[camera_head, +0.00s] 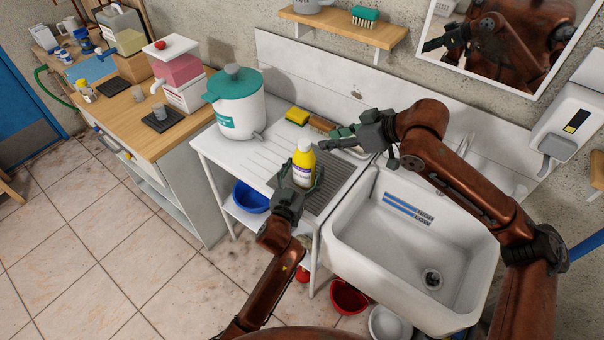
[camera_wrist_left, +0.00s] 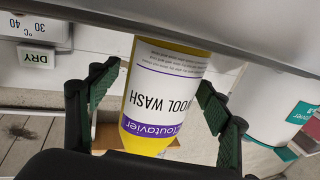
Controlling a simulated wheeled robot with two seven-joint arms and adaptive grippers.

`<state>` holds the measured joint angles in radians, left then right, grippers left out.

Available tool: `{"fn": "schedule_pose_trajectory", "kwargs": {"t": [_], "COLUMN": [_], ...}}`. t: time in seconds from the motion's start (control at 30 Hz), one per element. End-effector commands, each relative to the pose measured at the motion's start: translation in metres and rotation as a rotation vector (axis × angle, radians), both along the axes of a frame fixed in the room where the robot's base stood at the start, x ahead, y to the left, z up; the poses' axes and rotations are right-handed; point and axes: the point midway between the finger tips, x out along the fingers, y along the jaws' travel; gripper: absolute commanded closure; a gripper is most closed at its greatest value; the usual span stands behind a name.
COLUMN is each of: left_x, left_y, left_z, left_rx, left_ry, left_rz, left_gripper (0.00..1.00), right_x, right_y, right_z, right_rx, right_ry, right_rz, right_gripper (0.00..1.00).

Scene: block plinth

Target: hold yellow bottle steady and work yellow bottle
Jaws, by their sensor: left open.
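My right gripper (camera_head: 326,138) is open and empty, just behind and right of the bottle's top, pointing left.
The white sink (camera_head: 345,235) lies to the right. A white pot with a teal lid (camera_head: 233,84) stands left of the bottle. A yellow sponge (camera_head: 297,116) lies behind it. A blue bowl (camera_head: 250,197) is on the shelf below. A shelf (camera_head: 345,30) hangs above on the wall.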

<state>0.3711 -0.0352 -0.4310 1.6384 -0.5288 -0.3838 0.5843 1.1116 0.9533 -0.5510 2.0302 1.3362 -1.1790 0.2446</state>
Motion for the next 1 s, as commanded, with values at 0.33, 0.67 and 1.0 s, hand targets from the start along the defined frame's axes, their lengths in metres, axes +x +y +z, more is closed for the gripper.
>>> {"fn": "schedule_pose_trajectory", "kwargs": {"t": [0.33, 0.67, 1.0], "left_x": [0.0001, 0.0001, 0.0001], "left_y": [0.0001, 0.0002, 0.0003], "left_z": [0.0004, 0.0004, 0.0004], "left_rx": [-0.001, 0.000, 0.000], "left_ry": [-0.001, -0.001, -0.001], "left_rz": [0.000, 0.000, 0.000], "left_gripper": [0.38, 0.60, 0.54], "right_x": [0.0000, 0.0000, 0.0000], "right_y": [0.0000, 0.0000, 0.0000], "right_z": [0.0000, 0.0000, 0.0000], "right_rx": [0.000, 0.000, 0.000], "right_ry": [0.000, 0.000, 0.000], "right_rz": [0.000, 0.000, 0.000], "right_gripper": [0.71, 0.71, 0.71]}}
